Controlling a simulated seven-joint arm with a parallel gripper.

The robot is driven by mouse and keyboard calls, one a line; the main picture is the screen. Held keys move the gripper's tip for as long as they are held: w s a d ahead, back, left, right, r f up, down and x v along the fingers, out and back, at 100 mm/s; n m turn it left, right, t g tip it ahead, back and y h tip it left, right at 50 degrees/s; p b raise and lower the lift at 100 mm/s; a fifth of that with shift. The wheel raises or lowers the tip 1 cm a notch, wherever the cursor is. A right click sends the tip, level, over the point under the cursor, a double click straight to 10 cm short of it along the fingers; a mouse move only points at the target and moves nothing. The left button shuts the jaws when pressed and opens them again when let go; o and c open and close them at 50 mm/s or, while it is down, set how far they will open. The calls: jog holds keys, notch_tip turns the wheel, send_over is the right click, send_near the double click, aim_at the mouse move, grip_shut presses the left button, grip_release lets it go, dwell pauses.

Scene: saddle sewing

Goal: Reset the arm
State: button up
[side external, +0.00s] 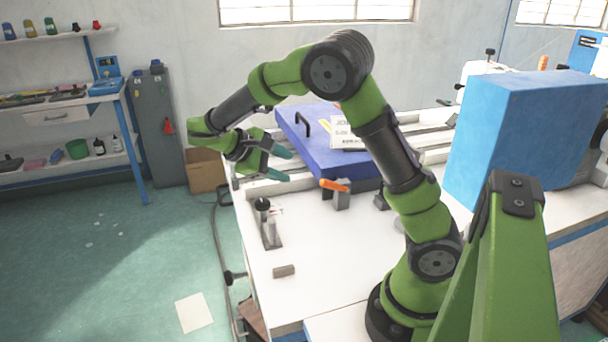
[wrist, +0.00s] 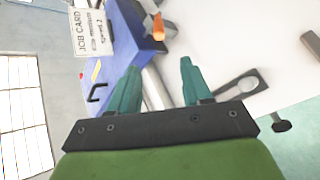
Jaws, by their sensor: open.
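My gripper (side external: 283,164) is in the side external view, at the left end of the white table (side external: 310,261), above the table's left edge and just left of the blue box (side external: 331,163). Its two teal fingers are spread apart with nothing between them. In the wrist view the open gripper (wrist: 158,82) shows both fingers pointing up the picture. The blue box also shows in the wrist view (wrist: 130,38), beyond the left finger. My arm arches over the table from its base at the right.
An orange-handled clamp (side external: 337,187) stands in front of the blue box. A small stand with a dark spool (side external: 268,222) and a grey block (side external: 284,271) are on the table's front left. A job card (side external: 350,132) lies on the box. A large blue block (side external: 517,135) stands right.

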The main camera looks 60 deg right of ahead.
jog(key=s+a+f+m+t+y, duration=0.2)
jog(key=s+a+t+y, duration=0.25)
jog(key=a+y, duration=0.35)
jog(key=s+a+r+m+t+y, duration=0.3)
jog(key=s+a+r+t, duration=0.4)
jog(key=a+r+t, duration=0.1)
jog(key=shift+r, duration=0.45)
dwell(0.9)
